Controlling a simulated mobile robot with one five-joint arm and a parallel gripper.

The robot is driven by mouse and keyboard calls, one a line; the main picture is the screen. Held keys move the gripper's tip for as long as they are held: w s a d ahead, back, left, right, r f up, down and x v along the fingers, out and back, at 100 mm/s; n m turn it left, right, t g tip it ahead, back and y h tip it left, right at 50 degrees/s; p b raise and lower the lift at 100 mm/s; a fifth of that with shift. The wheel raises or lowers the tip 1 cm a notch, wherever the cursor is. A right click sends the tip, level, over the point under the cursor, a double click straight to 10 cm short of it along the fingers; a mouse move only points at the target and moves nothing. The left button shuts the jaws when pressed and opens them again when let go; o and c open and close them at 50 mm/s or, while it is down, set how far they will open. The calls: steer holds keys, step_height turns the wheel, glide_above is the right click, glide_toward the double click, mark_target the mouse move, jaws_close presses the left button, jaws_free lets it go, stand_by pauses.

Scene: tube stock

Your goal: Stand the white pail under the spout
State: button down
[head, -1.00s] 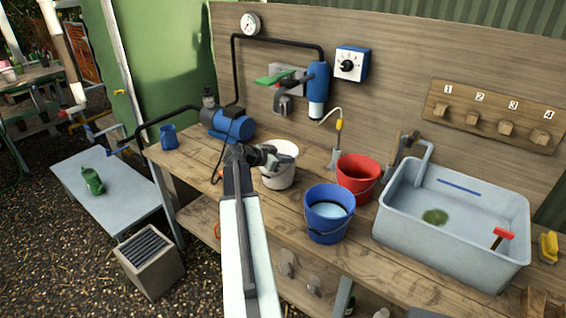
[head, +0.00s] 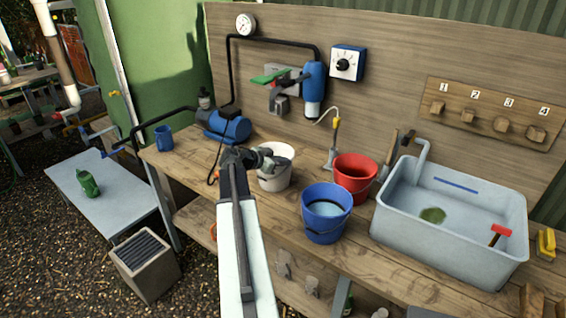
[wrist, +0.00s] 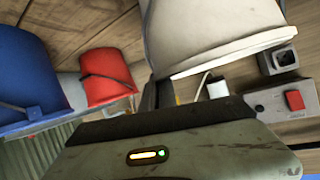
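The white pail (head: 276,178) stands upright on the wooden bench, left of the red pail. My gripper (head: 265,161) is at its left upper side, partly covering its rim. In the wrist view the white pail (wrist: 210,35) fills the top middle, close beyond the gripper. The fingertips are not clear, so I cannot tell whether they hold it. A blue cylinder with a white nozzle (head: 313,108) hangs on the back board, right of and above the pail. A thin curved spout (head: 328,116) is beside it; I cannot tell which spout is meant.
A blue pail (head: 325,225) with pale blue contents and a red pail (head: 354,171) stand right of the white pail. The grey sink (head: 400,238) is farther right. A blue pump (head: 228,127) and blue mug (head: 165,137) stand left. Some bench near the back board is clear.

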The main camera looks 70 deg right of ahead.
steer(key=c, duration=1.6)
jaws_free()
steer(key=shift+w+f, duration=0.1)
steer(key=shift+f, duration=0.05)
steer(key=p+v, duration=0.3)
steer(key=v, duration=0.4)
steer(key=shift+w+a, duration=0.1)
steer(key=shift+a, duration=0.25)
steer(key=shift+w, duration=0.1)
